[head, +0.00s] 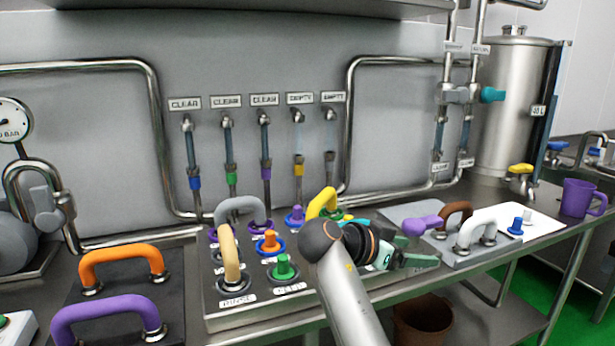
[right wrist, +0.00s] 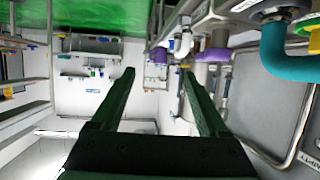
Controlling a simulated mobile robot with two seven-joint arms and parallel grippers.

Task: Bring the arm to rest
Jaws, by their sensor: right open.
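My right gripper (head: 422,260) reaches in from the bottom centre of the head view, pointing right, over the front edge of the steel counter. Its dark green fingers are spread apart. In the right wrist view, the open fingers (right wrist: 158,72) have nothing between them. The gripper and wrist cover part of the right end of the control panel (head: 262,316) in the head view. My left gripper is not in view.
The panel carries a beige handle (head: 230,255), a yellow handle (head: 321,203) and several knobs. Purple (head: 107,310) and orange (head: 122,257) handles stand left. A white handle (head: 476,229) and purple mug (head: 577,198) stand right. A brown bin (head: 423,318) is below.

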